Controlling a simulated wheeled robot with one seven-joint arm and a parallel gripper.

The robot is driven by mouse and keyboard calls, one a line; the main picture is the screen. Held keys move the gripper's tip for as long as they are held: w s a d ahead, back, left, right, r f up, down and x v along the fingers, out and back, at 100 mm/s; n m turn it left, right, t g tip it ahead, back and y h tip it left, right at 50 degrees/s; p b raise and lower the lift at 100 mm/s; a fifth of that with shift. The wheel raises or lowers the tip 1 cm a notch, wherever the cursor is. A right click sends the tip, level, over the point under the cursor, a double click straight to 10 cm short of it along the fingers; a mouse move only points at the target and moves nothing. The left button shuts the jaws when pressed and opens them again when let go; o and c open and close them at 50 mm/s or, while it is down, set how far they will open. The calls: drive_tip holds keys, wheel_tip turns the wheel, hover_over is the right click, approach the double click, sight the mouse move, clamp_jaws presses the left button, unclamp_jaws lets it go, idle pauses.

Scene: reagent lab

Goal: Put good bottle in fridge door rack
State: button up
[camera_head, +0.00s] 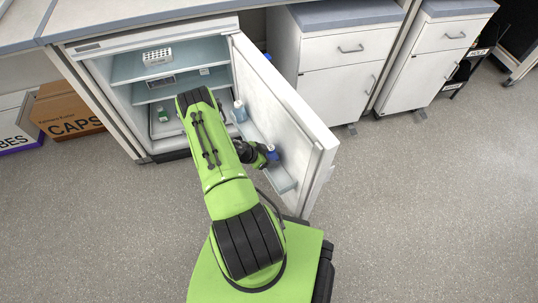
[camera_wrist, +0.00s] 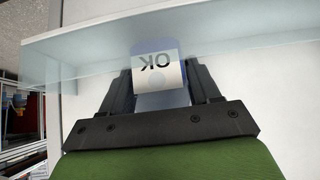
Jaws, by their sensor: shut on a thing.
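The bottle (camera_wrist: 158,72) has a white label that reads "OK" upside down in the wrist view. My gripper (camera_wrist: 163,85) is shut on it, with one dark finger on each side. In the head view the held bottle (camera_head: 273,155) shows as a small blue and white shape at the end of my gripper (camera_head: 264,155), by the inner face of the open fridge door. The pale, translucent door rack (camera_wrist: 70,48) crosses the wrist view at the bottle's blue part. It also shows low on the door in the head view (camera_head: 283,180). Whether the bottle rests on the rack I cannot tell.
Cardboard boxes (camera_head: 67,110) stand at left. The floor right of the door (camera_head: 300,85) is clear.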

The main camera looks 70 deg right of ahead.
drive_tip(key=shift+f, duration=0.3)
drive_tip(key=o, duration=1.3)
drive_tip(key=p+v, duration=0.5)
drive_tip(key=v, duration=1)
drive_tip(key=shift+a+r, duration=0.15)
drive_tip(key=shift+r, duration=0.2)
drive_tip(key=shift+w, duration=0.15)
